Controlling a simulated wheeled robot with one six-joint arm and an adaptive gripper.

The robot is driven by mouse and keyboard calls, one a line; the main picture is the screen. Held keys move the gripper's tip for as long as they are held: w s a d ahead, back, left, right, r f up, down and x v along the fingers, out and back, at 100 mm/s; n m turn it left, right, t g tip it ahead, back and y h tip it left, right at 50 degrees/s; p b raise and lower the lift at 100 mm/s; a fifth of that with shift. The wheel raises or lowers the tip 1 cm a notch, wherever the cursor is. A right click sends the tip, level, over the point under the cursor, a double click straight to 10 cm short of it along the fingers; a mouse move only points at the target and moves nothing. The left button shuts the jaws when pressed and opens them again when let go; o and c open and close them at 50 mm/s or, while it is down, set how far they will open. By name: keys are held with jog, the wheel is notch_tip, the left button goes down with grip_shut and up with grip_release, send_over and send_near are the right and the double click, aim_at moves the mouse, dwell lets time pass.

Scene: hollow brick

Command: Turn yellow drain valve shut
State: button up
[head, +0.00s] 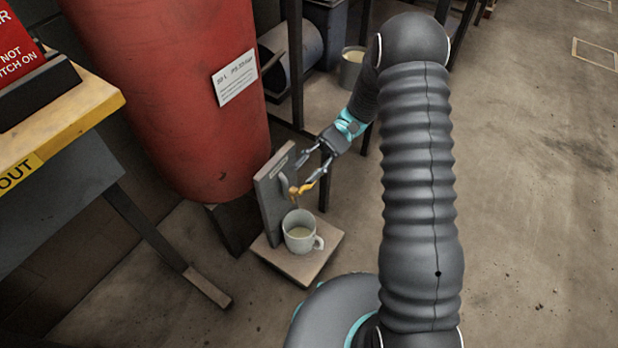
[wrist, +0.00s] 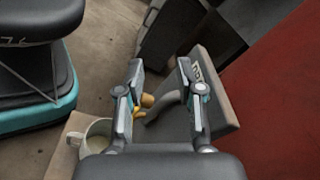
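The yellow drain valve (head: 304,188) sits on the front of a grey upright plate (head: 272,206) at the foot of the red tank (head: 172,85). In the wrist view the yellow valve (wrist: 147,101) shows partly, behind and beside the left finger. My gripper (head: 309,166) is open, with its fingers apart just above and around the valve's level. In the wrist view my gripper (wrist: 160,95) has a clear gap between its fingers. Whether a finger touches the valve, I cannot tell. A mug (head: 300,232) with pale liquid stands below the valve.
The plate and mug stand on a square base (head: 325,248) on the floor. A yellow-edged bench (head: 60,130) is at the left. Dark metal legs (head: 297,70) and a bucket (head: 352,66) stand behind. Open floor (head: 540,180) lies to the right.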

jog(key=shift+r, duration=1.65)
